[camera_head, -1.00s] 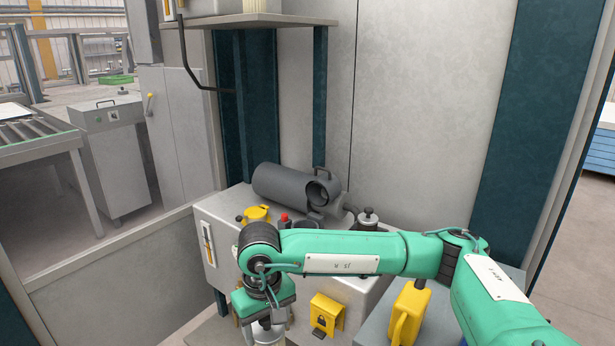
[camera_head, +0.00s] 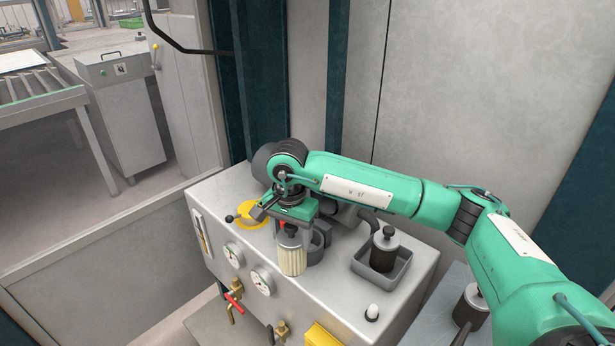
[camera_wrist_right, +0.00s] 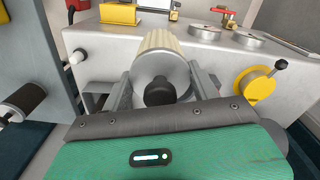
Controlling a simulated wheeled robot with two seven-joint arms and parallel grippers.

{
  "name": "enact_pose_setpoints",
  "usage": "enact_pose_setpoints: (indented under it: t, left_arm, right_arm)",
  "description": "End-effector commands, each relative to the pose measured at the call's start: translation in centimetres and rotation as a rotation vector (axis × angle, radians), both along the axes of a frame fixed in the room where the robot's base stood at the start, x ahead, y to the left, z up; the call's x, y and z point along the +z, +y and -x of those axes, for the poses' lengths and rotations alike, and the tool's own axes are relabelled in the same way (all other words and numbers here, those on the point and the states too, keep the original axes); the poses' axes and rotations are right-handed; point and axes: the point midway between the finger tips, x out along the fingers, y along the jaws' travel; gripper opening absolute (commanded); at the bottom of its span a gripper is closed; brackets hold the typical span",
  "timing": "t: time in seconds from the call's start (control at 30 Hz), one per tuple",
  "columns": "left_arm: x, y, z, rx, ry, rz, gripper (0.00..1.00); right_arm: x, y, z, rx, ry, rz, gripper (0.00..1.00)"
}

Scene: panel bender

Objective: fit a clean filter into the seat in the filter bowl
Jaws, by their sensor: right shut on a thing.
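My right gripper (camera_head: 293,228) is shut on a clean filter (camera_head: 292,256), a cream pleated cylinder hanging upright below it. In the right wrist view the fingers (camera_wrist_right: 160,85) sit on either side of the filter's metal cap and black knob; the pleats (camera_wrist_right: 158,42) show beyond. The filter is at the cabinet top, in front of and left of a dark grey round bowl (camera_head: 319,246), which I take for the filter bowl. The filter and gripper partly hide the bowl, and its seat is not visible. My left gripper is not in view.
A dark filter (camera_head: 384,254) stands in a grey square tray (camera_head: 405,268) on the cabinet top (camera_head: 345,302). A yellow ring with a black-knobbed lever (camera_head: 250,215) lies left of the gripper. Gauges (camera_head: 262,279) and a red valve (camera_head: 234,300) are on the front face.

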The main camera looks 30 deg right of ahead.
Motion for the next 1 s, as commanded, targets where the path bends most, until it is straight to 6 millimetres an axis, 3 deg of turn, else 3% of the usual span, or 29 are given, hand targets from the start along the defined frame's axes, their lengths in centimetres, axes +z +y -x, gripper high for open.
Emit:
enact_pose_setpoints:
  t: [0.27, 0.7, 1.0]
  left_arm:
    - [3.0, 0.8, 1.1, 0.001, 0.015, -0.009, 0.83]
    - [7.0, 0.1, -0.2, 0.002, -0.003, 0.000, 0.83]
    - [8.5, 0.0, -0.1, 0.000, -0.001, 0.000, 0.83]
  right_arm:
    - [2.5, -2.1, -3.6, -0.589, 0.003, 0.000, 0.18]
    - [4.5, -6.2, -7.7, -1.511, 0.006, 0.004, 0.18]
    - [4.6, -8.2, -8.9, -1.944, 0.005, 0.004, 0.18]
